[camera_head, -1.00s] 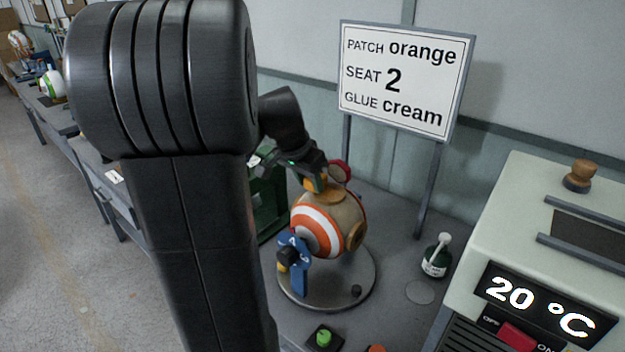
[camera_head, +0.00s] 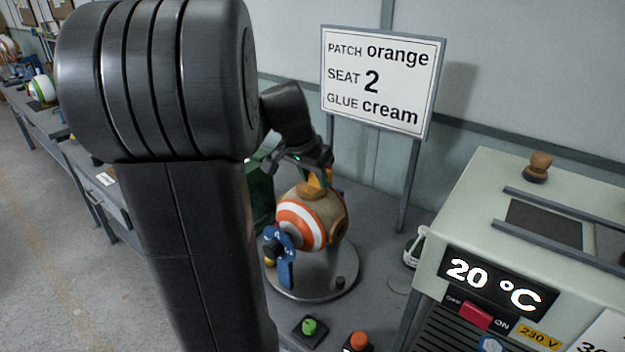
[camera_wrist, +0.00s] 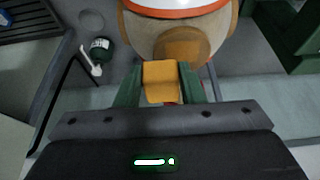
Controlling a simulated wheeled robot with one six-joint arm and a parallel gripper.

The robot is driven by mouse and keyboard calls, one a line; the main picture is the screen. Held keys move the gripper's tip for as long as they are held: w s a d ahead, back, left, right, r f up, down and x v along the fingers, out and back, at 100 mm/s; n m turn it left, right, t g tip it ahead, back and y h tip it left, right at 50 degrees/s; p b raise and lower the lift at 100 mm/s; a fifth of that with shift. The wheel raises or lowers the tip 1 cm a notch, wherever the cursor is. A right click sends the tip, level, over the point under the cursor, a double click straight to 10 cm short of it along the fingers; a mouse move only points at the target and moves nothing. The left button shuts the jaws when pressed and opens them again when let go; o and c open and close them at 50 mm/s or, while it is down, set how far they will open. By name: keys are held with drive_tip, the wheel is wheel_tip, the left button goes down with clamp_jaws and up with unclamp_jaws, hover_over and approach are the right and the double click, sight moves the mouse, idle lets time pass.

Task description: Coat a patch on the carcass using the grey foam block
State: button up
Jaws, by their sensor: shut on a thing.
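The carcass (camera_head: 332,228) is a tan ball with an orange-and-white ringed patch (camera_head: 303,224) facing left and brown round spots. A blue clamp (camera_head: 283,262) stands against its left front on a round grey plate (camera_head: 330,280). My gripper (camera_head: 312,172) is above the top of the carcass, shut on a yellow-orange block (camera_wrist: 161,80). In the wrist view, the block sits between the green fingers, in front of a brown round spot (camera_wrist: 187,45) on the carcass (camera_wrist: 140,33). I cannot tell whether they touch. No grey foam shows on the held block.
A sign (camera_head: 380,80) reads patch orange, seat 2, glue cream. A pale machine (camera_head: 470,215) showing 20 °C fills the right. Green (camera_head: 310,327) and orange (camera_head: 359,341) knobs are in front.

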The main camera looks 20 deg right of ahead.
sight(314, 177)
drive_tip(key=shift+r+p, duration=1.55)
drive_tip(key=shift+r, duration=0.9)
